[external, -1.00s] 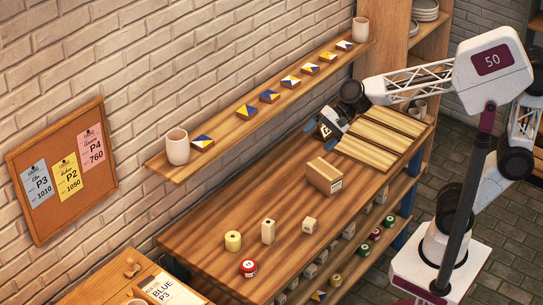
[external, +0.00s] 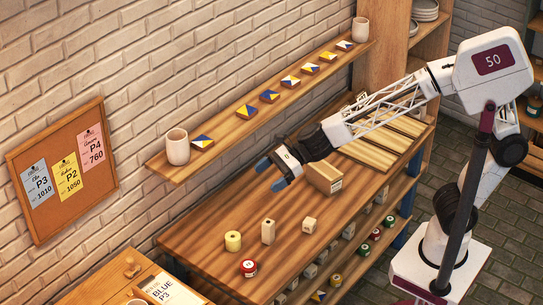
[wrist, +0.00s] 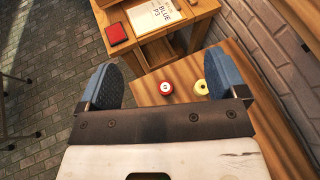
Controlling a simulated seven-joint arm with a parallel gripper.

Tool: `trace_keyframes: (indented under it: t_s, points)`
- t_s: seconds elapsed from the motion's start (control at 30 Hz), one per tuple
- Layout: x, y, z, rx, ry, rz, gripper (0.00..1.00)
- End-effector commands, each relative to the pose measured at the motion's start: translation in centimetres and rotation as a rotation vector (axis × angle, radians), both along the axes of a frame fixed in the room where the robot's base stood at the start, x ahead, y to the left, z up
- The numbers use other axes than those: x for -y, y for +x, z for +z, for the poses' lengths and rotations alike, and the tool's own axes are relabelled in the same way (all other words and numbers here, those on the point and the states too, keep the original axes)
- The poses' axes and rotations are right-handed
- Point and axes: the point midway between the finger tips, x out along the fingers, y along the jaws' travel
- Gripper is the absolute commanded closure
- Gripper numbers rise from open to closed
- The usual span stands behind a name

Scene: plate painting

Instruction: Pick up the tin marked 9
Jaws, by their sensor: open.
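A red tin (external: 248,268) with a pale round top stands on the workbench (external: 205,245) near its front left edge. It also shows in the wrist view (wrist: 166,88), between my fingers but farther away; its mark is too small to read surely. Several red, green and yellow tins, such as a green one (external: 364,249), sit on the lower shelf, their marks unreadable. My gripper (external: 271,175) is open and empty, raised above the bench, its blue fingers pointing left. The fingers also show at both sides of the wrist view (wrist: 165,82).
A yellow roll (external: 233,240), a pale block (external: 268,232) and a small cube (external: 309,226) stand near the red tin. A cardboard box (external: 325,177) lies by slatted boards. A wall shelf (external: 225,130) overhangs the back.

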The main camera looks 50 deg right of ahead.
Motion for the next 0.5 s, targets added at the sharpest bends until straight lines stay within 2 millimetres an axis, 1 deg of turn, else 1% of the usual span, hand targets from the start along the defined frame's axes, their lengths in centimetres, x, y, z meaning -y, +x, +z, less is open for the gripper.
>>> trace_keyframes:
  t_s: [0.2,0.43,0.5]
  points:
    - [-2.0,-0.3,-0.8,-0.08,0.039,-0.042,0.1]
    - [-1.9,-0.3,-3.8,-0.08,0.038,-0.044,0.1]
    - [-1.8,-0.3,-4.9,-0.081,0.037,-0.044,0.1]
